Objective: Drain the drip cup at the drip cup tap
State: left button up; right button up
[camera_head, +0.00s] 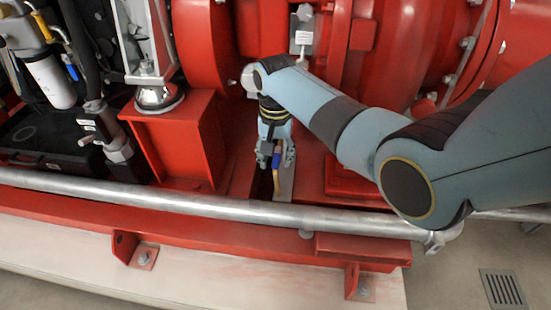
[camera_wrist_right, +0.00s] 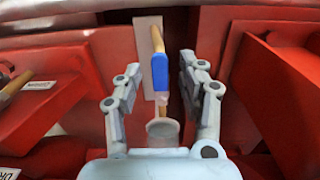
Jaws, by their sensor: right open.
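A tap lever with a blue grip (camera_wrist_right: 160,72) and a brass-coloured end stands between the fingers of my right gripper (camera_wrist_right: 160,78) in the wrist view. The fingers are open on both sides of the grip, with gaps, and do not close on it. In the head view my right gripper (camera_head: 277,161) points down into the gap between the red frames, and the blue grip (camera_head: 276,159) shows small between its fingers. A grey round part (camera_wrist_right: 162,129) lies near my palm; I cannot tell whether it is the drip cup. My left gripper is not in view.
A pale plate (camera_wrist_right: 149,45) stands behind the lever. Red blocks flank the gap, the right one (camera_wrist_right: 262,70) close to a finger. Another brass-coloured lever (camera_wrist_right: 15,86) with a label lies at the left. A silver rail (camera_head: 180,203) runs in front, above a red base beam.

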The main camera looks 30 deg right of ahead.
jog(key=shift+c, duration=0.5)
grip_shut()
